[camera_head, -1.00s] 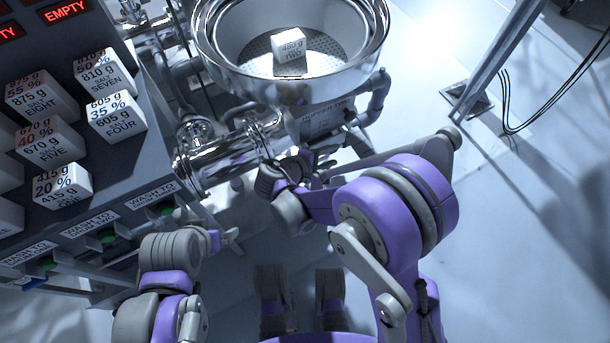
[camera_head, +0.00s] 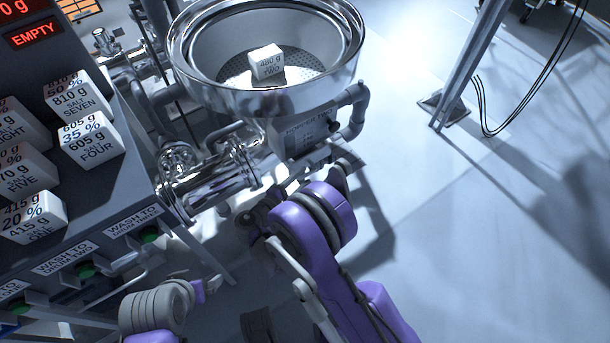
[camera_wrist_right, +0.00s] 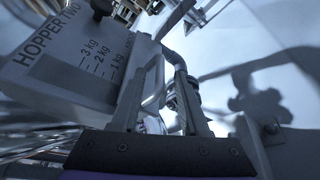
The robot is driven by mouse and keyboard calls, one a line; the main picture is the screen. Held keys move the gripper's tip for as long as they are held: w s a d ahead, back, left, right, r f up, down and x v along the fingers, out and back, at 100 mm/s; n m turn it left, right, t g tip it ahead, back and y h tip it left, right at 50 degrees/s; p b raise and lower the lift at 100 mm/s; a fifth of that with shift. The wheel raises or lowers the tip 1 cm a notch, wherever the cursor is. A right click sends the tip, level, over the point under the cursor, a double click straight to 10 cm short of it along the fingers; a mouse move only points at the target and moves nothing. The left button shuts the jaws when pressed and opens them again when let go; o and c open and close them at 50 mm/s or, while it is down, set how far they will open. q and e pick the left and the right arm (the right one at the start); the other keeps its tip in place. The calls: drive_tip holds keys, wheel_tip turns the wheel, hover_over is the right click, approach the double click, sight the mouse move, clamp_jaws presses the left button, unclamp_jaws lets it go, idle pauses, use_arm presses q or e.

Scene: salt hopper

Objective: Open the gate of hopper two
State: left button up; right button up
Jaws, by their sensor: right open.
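Hopper two (camera_head: 330,92) is a shiny steel bowl with a white block (camera_head: 266,62) marked 480 g TWO inside. Its grey label plate (camera_head: 300,138) is below the bowl; in the right wrist view the plate (camera_wrist_right: 75,50) reads HOPPER TWO with a kg scale. My right gripper (camera_wrist_right: 168,68) is open beside the plate. A pale bar (camera_wrist_right: 155,88) shows between its fingers; I cannot tell whether it is the gate handle or whether they touch. In the head view my right arm hides part of the area under the hopper. My left gripper (camera_head: 207,289) is at lower left, its jaws unclear.
A dark console (camera_head: 120,185) with several white salt blocks stands at left, with wash levers below. Steel pipework (camera_head: 215,180) runs beside the hopper. A metal post (camera_head: 468,65) and hanging cables (camera_head: 482,110) are at upper right. The floor at right is clear.

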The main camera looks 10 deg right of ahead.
drive_tip(key=shift+x, duration=1.05)
clamp_jaws()
idle(0.7)
